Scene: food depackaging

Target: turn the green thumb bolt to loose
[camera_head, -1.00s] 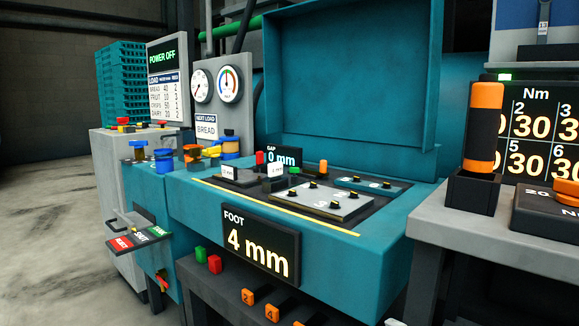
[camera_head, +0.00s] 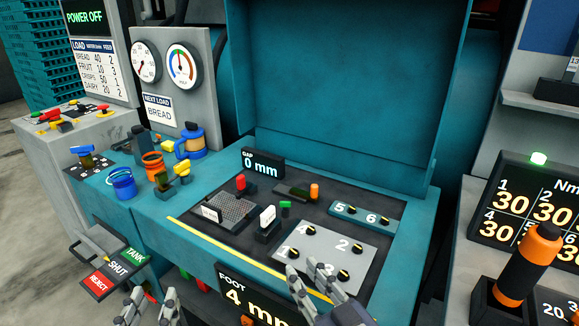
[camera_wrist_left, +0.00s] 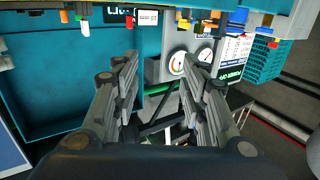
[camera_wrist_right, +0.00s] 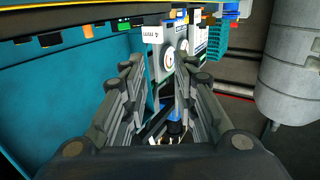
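The green thumb bolt (camera_head: 286,207) stands upright on the dark recessed deck of the teal machine, between a white-tagged block and an orange knob. It looks small and green in the right wrist view (camera_wrist_right: 124,24), at the top edge. My right gripper (camera_head: 306,272) is at the bottom of the head view, in front of the grey numbered plate and apart from the bolt. My left gripper (camera_head: 150,304) is lower left, near the lever with coloured labels. Both grippers are open and empty in their wrist views. Whether the bolt is tight or loose cannot be told.
The grey plate (camera_head: 328,256) and teal plate (camera_head: 362,216) carry numbered black bolts. A red knob (camera_head: 241,182), an orange knob (camera_head: 314,191) and a white-tagged block (camera_head: 267,222) stand near the green bolt. The raised teal lid (camera_head: 345,80) rises behind. A torque display (camera_head: 530,205) is at right.

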